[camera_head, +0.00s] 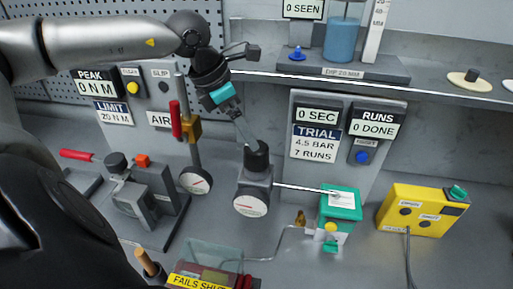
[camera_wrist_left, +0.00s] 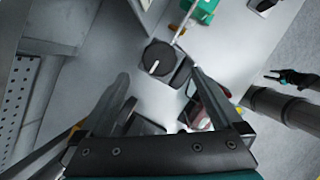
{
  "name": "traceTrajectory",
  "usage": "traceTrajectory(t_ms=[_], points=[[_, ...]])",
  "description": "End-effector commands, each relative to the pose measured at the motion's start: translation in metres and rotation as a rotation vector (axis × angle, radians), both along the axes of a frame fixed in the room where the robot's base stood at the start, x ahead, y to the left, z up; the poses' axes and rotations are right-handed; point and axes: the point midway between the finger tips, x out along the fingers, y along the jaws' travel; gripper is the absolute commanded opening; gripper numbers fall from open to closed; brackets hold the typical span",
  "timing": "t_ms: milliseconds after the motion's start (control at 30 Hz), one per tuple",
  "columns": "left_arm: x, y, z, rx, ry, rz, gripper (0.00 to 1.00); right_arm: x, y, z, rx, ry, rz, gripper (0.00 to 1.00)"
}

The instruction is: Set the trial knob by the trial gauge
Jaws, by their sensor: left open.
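The trial knob (camera_head: 257,155) is a black round knob on top of a grey block. The trial gauge (camera_head: 250,205), a round white dial, is on the block's front; its reading is too small to make out. In the left wrist view the knob (camera_wrist_left: 158,64) shows from above with a white pointer mark. My left gripper (camera_head: 250,143) is over the knob, its fingers pointing down at it. My right gripper (camera_wrist_left: 270,76) appears small at the right there, fingers apart and empty.
A thin rod runs from the block to a green-topped actuator (camera_head: 341,203). The trial panel (camera_head: 317,144) behind reads 4.5 bar, 7 runs, 0 done. A tall post with a red handle (camera_head: 175,120) stands close left. A yellow box (camera_head: 420,210) stands right.

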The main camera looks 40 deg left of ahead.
Motion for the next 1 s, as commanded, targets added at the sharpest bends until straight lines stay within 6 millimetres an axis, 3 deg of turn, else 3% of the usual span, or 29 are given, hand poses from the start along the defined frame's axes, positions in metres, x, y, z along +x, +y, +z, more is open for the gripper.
traceTrajectory(t_ms=[700,1000], points=[[0.025,-0.012,-0.065,-0.003,0.0,0.003,1.0,0.007,0.001,0.018,0.002,-0.013,-0.001,0.5],[0.029,-0.014,-0.077,-0.001,0.0,0.002,1.0,0.008,0.001,0.019,0.002,-0.013,-0.002,0.5]])
